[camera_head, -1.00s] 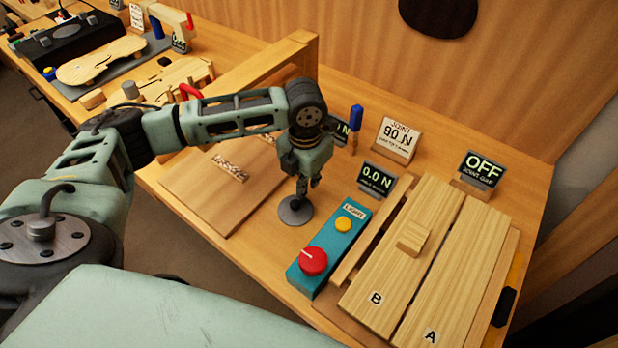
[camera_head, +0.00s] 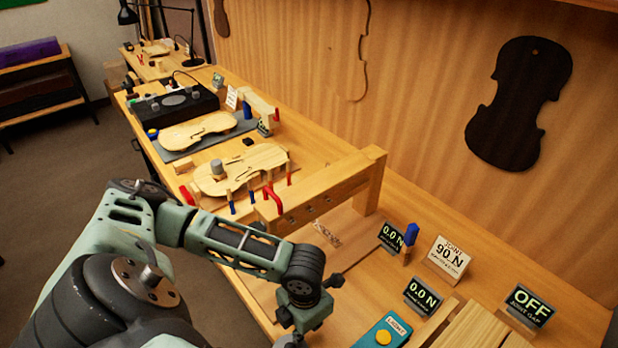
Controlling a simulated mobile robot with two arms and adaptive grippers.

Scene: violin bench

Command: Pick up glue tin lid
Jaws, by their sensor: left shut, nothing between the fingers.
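My left gripper (camera_head: 291,341) is at the bottom edge of the head view, pointing down over the near bench. It is shut with nothing between the fingers, and its tips are at or below the frame edge. The flat grey disc that lay under it earlier, possibly the glue tin lid, does not show now. A small grey cylinder (camera_head: 216,170) stands on a pale violin plate (camera_head: 250,165) farther back; I cannot tell whether it is a tin. My right gripper is not in view.
A wooden beam (camera_head: 325,192) crosses the bench behind my gripper. A teal light box (camera_head: 386,336), a 0.0 N display (camera_head: 422,296), a 90 N sign (camera_head: 447,257) and a blue-handled tool (camera_head: 410,236) stand to the right. Clamps (camera_head: 272,200) rise near the violin plate.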

